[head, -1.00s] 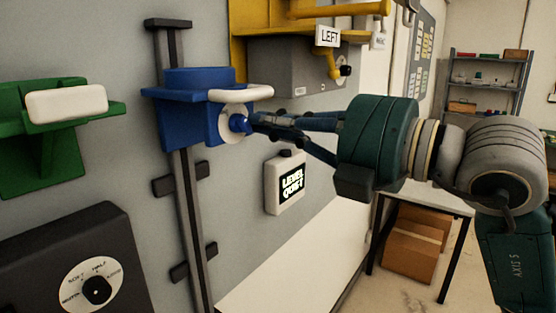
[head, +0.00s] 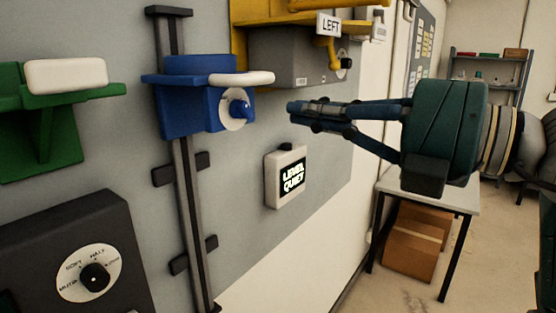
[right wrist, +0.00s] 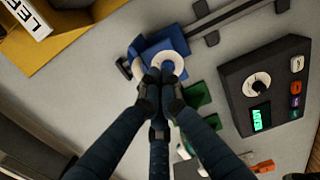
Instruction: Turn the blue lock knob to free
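The blue lock knob (head: 240,109) sits on a white round plate (head: 231,123) on the right side of the blue cradle (head: 182,117). Its end is in plain sight in the head view, but any marks on the plate are too small to read. In the right wrist view the white plate (right wrist: 173,60) shows just beyond my fingertips, which partly cover the knob. My right gripper (head: 293,114) is to the right of the knob, apart from it and holding nothing. Its fingers converge with tips close together; whether they are fully shut is unclear. My left gripper is out of view.
The blue cradle is on a dark vertical rail (head: 188,210). A white handset (head: 241,78) lies across it. A small "LEVEL QUIET" display (head: 292,178) is below my gripper. A green cradle (head: 55,137) and a dark dial box (head: 60,220) are at left, a yellow bracket (head: 243,40) above.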

